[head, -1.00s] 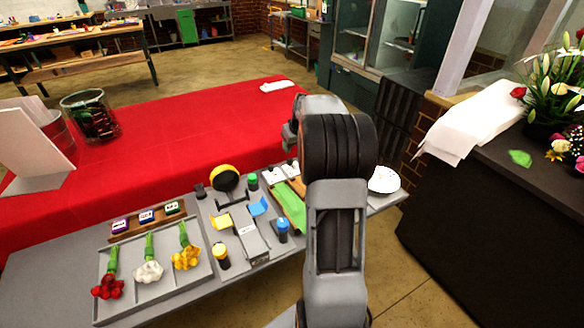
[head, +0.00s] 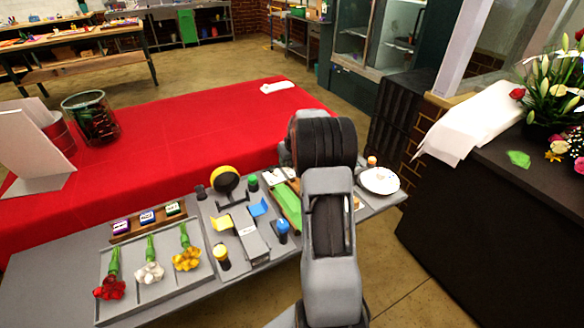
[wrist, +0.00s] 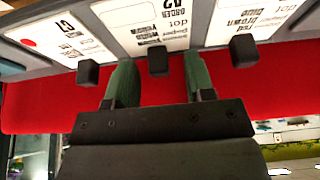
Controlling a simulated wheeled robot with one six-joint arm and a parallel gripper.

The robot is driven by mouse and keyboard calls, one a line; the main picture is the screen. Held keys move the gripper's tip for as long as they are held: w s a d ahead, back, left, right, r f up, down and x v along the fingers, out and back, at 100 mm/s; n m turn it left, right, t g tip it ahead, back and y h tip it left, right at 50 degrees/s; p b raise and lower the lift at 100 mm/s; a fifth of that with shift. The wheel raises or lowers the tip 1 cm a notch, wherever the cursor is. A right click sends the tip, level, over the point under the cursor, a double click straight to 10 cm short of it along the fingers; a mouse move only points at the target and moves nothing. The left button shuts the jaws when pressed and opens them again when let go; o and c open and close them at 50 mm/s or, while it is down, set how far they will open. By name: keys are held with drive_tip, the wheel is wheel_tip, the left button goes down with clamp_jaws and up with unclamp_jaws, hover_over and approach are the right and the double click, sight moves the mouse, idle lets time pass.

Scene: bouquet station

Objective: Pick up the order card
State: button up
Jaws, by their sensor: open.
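In the wrist view, three white printed cards show upside down along the top: a left card (wrist: 62,38) with a red dot, a middle card (wrist: 150,22) and a right card (wrist: 240,18). Each has a dark block at its edge nearest my gripper. My gripper (wrist: 160,82) is open with green-faced fingers. The middle dark block (wrist: 158,60) appears between the fingertips; I cannot tell whether they touch it. In the head view, my arm hides the gripper. Small white pieces (head: 273,176) left of the arm may be the cards.
The grey station holds a flower tray (head: 128,300), a yellow-topped bottle (head: 222,257), a blue-topped bottle (head: 282,231) and a round black-and-yellow item (head: 225,180). A white plate (head: 379,180) lies right of my arm. A red-covered table (head: 190,125) stands behind.

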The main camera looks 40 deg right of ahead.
clamp_jaws()
idle(0.3)
drive_tip(key=shift+r, duration=0.1)
